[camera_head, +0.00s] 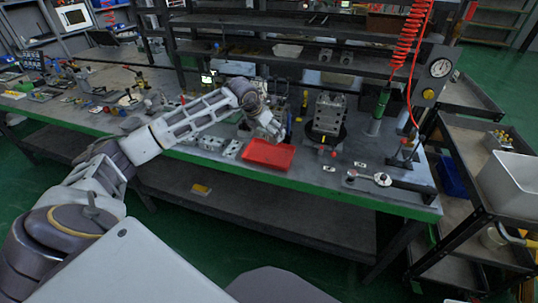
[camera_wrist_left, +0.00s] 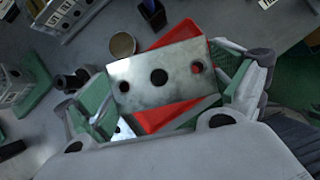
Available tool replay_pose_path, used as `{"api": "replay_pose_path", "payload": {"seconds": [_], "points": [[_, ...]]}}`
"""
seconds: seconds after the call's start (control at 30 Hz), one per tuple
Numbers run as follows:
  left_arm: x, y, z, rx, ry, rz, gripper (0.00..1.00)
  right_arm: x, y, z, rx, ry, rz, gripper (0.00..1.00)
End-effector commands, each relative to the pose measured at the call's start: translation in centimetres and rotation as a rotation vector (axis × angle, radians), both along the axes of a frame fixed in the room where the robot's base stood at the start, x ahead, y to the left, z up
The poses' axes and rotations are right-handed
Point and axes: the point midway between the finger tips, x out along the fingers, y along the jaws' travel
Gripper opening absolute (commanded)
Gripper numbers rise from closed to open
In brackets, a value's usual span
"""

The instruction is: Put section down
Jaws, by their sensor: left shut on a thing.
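My left gripper (camera_head: 274,138) is over the bench, just behind and above the red tray (camera_head: 268,164). In the left wrist view my left gripper (camera_wrist_left: 168,84) has its green-padded fingers on either side of a flat silver metal section (camera_wrist_left: 140,78) and is shut on it. The section has a row of round holes and lies above the red tray (camera_wrist_left: 185,31), partly covering it. Any gap between section and tray cannot be judged. In the head view the held section is hardly visible behind the gripper. My right gripper is not in view.
Silver blocks (camera_head: 211,142) stand left of the tray. A metal valve block (camera_head: 328,112) stands on a dark round base to the right. A wrench-like tool (camera_head: 369,178) lies near the front right edge.

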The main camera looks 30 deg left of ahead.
Motion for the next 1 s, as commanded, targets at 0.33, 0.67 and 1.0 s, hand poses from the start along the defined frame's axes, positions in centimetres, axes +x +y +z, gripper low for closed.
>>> {"api": "replay_pose_path", "payload": {"seconds": [0.33,0.67,1.0], "points": [[0.0,-0.1,-3.6,-0.001,0.000,0.000,0.55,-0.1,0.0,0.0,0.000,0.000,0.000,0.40],[0.0,0.0,-4.7,0.000,-0.002,-0.001,0.55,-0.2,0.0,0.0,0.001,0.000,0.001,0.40],[0.0,0.0,-5.7,0.000,0.000,-0.001,0.55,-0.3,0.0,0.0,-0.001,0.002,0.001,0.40]]}}
